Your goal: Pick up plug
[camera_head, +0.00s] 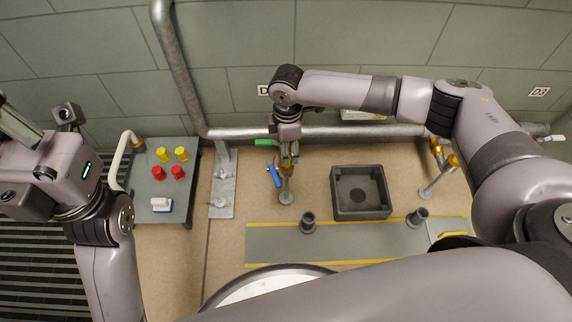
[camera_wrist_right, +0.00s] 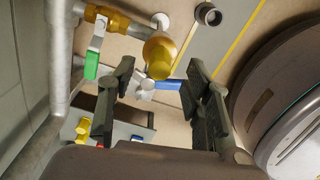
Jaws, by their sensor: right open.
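Two yellow (camera_head: 172,154) and two red (camera_head: 168,172) plug-like pieces stand on the grey side table at left; which one is the plug I cannot tell. My right gripper (camera_head: 289,158) is open over a brass pipe fitting with a blue lever (camera_head: 273,174). In the right wrist view its fingers (camera_wrist_right: 160,68) are spread, with the fitting's yellow rounded end (camera_wrist_right: 159,66) and the blue lever (camera_wrist_right: 166,85) seen between them. No contact is visible. My left arm is at the left edge; its gripper's jaws are not clearly shown.
The grey table (camera_head: 151,209) also bears a white-and-blue block (camera_head: 161,205). A green lever (camera_head: 264,142) sits by the wall pipe (camera_head: 345,132). A dark square box (camera_head: 361,213) and short pipe stubs (camera_head: 308,222) stand on the floor to the right.

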